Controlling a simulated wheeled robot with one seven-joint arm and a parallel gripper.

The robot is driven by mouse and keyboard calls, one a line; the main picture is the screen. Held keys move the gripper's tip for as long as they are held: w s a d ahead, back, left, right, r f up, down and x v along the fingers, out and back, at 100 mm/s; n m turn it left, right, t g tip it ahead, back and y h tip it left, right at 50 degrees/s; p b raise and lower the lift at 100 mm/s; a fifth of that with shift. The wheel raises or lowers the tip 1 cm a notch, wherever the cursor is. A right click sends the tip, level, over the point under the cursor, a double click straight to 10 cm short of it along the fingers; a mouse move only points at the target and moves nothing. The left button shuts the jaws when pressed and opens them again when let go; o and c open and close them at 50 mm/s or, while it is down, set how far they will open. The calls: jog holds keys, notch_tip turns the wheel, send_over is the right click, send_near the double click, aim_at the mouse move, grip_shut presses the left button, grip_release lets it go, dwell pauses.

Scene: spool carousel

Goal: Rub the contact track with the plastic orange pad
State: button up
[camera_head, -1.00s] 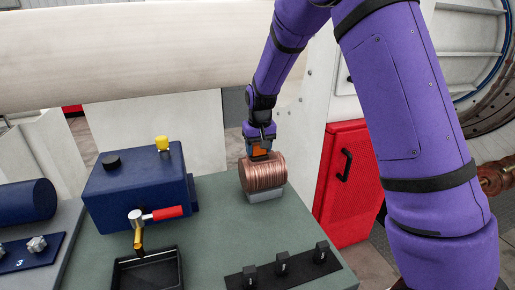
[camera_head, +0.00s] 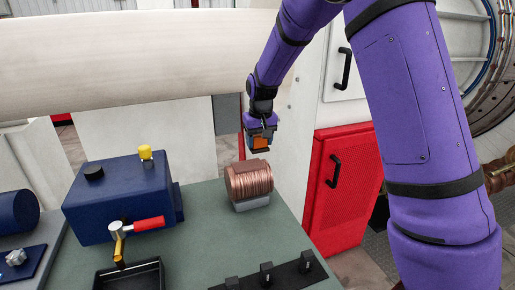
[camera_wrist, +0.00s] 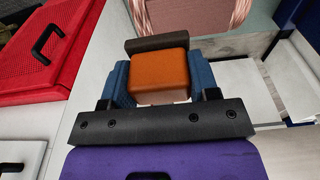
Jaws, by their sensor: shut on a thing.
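My gripper (camera_head: 260,140) is shut on the orange pad (camera_head: 261,144). In the wrist view the pad (camera_wrist: 160,70) sits between the two blue fingers, with a pale lower edge and a dark bar behind it. A copper-coloured ribbed cylinder (camera_head: 249,182), which may be the contact track, lies on a grey support (camera_head: 251,203) on the green bench. The pad is above and slightly right of it in the head view, apparently clear of it. The cylinder (camera_wrist: 190,14) shows partly at the top of the wrist view, beyond the pad.
A blue box (camera_head: 115,200) with a red-handled lever (camera_head: 148,223) stands left on the bench (camera_head: 200,235). A black tray (camera_head: 130,276) and a black strip with upright clips (camera_head: 270,277) lie nearer. A red cabinet (camera_head: 340,190) stands right. A large pale pipe (camera_head: 130,60) crosses behind.

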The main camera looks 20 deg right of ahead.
jog(key=shift+r, duration=1.8)
